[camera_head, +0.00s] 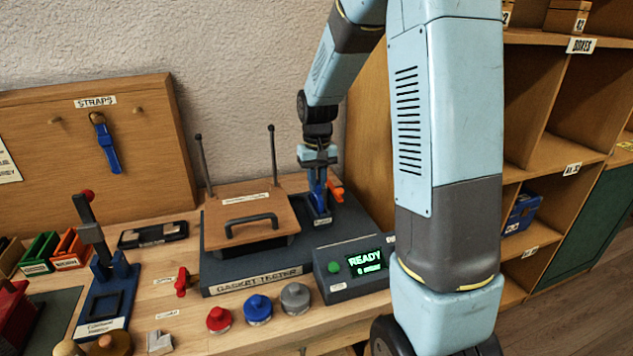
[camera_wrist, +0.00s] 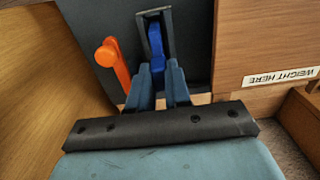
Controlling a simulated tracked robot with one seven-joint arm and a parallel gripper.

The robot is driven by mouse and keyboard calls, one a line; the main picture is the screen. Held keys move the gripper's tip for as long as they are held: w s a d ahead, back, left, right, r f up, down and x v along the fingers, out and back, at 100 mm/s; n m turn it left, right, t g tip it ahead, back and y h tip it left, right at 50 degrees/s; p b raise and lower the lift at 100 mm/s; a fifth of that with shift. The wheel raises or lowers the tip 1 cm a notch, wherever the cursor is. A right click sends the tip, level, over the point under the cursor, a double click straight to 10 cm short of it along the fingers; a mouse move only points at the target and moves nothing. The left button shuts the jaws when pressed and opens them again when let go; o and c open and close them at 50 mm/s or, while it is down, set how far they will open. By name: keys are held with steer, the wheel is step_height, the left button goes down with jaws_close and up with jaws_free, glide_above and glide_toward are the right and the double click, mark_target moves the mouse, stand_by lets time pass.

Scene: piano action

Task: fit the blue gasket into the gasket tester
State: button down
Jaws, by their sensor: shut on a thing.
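The gasket tester (camera_head: 251,280) is a dark base with a wooden lid (camera_head: 245,205) and black handle, lying closed between two upright rods. A dark holder with a pale label (camera_head: 322,221) stands on its right rear part. My gripper (camera_head: 319,200) points down there, shut on a bright blue piece, which I take for the blue gasket. In the wrist view the blue gasket (camera_wrist: 156,42) shows between my fingers, against a dark upright frame (camera_wrist: 168,18). Its outline is mostly hidden, and I cannot tell whether it is seated in the frame.
An orange lever (camera_head: 336,190) stands close beside my gripper. A control box (camera_head: 350,290) reads READY. Red, blue and grey knobbed discs (camera_head: 257,312) stand at the bench front. A blue stand (camera_head: 110,290) is at left, a strap board (camera_head: 100,140) behind, shelves at right.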

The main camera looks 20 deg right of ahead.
steer(key=shift+f, duration=0.65)
stand_by(0.4)
steer(key=c, duration=0.8)
jaws_free()
steer(key=shift+o, duration=0.2)
steer(key=shift+r, duration=3.75)
